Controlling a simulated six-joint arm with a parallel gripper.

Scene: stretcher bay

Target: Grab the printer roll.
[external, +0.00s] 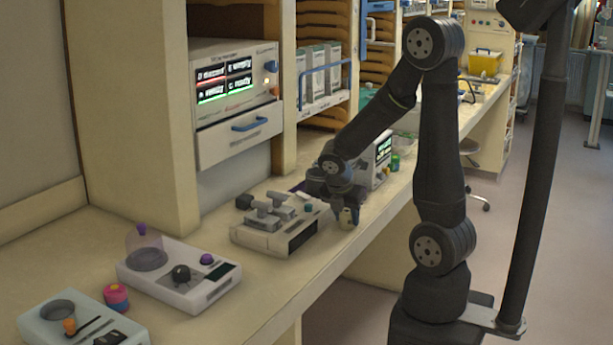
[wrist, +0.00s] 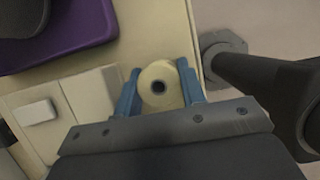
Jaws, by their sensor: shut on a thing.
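In the external view the roll (external: 347,217) is at the front edge of the counter, just below my gripper (external: 346,203). My gripper is shut on the roll. The fingers hide part of its sides in the external view, and I cannot tell whether its base touches the counter.
A grey-white device with knobs (external: 280,225) stands close to the left of my gripper. A device with a lit screen (external: 380,160) and a green-capped jar (external: 395,163) are behind it. Bare counter (external: 290,285) lies in front.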

